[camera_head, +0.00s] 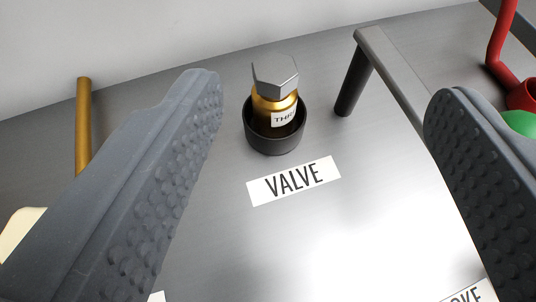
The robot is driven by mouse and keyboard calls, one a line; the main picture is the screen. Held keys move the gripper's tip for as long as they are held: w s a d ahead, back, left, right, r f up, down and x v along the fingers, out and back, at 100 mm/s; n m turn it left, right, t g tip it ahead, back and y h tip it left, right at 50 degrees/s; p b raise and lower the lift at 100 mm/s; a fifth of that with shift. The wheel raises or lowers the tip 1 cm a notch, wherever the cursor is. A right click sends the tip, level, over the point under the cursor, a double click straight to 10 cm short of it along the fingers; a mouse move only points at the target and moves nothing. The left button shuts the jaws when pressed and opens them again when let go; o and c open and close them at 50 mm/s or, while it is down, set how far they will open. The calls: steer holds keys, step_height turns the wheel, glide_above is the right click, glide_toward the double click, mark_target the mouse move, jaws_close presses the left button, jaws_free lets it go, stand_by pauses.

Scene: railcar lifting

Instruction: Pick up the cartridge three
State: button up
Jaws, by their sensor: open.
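Cartridge three (275,90) stands upright in a dark round cup (276,143) on the metal panel. It has a grey hexagonal head and a gold body with a white label that reads "THR", the rest turned out of sight. My gripper (322,95) is open, its two grey studded fingers wide apart at the left and right of the picture. The cartridge lies between the fingers in the picture, farther off than the fingertips, and nothing touches it.
A white "VALVE" label (294,181) lies in front of the cup. A grey bar handle (388,75) stands right of the cartridge, and a gold post (83,125) at left. A red bent part (499,45) and a green piece (521,122) are at right.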

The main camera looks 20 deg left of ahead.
steer(key=y, duration=0.1)
glide_toward(270, 107)
steer(key=b+x, duration=0.1)
steer(key=x, duration=0.8)
steer(key=shift+b+x, duration=0.65)
steer(key=shift+x, duration=1.8)
steer(key=shift+d, duration=0.1)
jaws_close()
